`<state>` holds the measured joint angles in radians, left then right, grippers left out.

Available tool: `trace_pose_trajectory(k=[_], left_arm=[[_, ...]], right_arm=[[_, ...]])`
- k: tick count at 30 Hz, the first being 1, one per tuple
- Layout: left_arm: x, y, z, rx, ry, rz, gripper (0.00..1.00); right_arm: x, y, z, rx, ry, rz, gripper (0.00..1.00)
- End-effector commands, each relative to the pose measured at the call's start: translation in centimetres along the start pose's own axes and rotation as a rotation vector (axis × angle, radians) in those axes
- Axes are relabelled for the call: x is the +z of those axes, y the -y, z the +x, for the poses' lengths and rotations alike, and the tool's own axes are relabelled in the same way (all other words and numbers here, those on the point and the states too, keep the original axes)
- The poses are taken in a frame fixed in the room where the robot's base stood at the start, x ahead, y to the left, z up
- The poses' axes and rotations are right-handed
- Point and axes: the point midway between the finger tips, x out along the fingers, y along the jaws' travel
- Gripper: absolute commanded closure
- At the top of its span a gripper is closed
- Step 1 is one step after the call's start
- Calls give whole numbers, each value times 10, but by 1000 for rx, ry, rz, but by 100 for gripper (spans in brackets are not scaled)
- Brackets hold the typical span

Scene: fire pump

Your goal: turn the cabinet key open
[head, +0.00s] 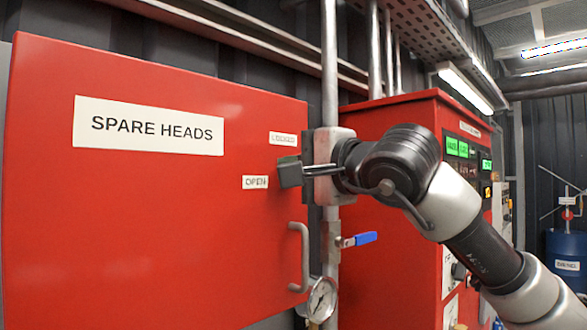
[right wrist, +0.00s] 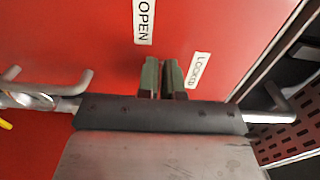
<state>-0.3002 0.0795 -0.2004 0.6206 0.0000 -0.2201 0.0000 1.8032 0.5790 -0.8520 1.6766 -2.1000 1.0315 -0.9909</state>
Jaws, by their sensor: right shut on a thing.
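The red cabinet door (head: 150,230) is marked SPARE HEADS. It carries a LOCKED label (head: 283,138) and an OPEN label (head: 255,182) near its right edge. My right gripper (head: 290,172) is at the door front beside these labels, shut on the key, which its fingers hide. In the right wrist view the fingers (right wrist: 163,78) stand close together against the red door, between the OPEN label (right wrist: 145,20) and the LOCKED label (right wrist: 198,70). How far the key is turned cannot be seen. My left gripper is not in view.
A grey door handle (head: 300,257) sits below the gripper. A pressure gauge (head: 321,300) and a blue-levered valve (head: 358,240) are on the vertical pipe (head: 330,70) beside the door. A red control panel (head: 390,108) stands behind my right arm.

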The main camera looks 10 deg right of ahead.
Motion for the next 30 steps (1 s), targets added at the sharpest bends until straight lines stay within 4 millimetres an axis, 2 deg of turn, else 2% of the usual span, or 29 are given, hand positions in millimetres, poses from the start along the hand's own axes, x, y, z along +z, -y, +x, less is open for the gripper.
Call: trace_pose_trajectory(k=[4,6,10,20,23,30], left_arm=[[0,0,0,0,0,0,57],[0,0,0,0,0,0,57],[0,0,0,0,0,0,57],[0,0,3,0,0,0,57],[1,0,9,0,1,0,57],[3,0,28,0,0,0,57]], right_arm=[[1,-1,0,1,2,-3,100],[1,-1,0,2,2,-2,86],[1,-1,0,1,1,-2,68],[0,-1,-4,0,0,-1,68],[-1,-3,-17,-1,-2,-1,68],[0,-3,-66,-3,-1,-2,68]])
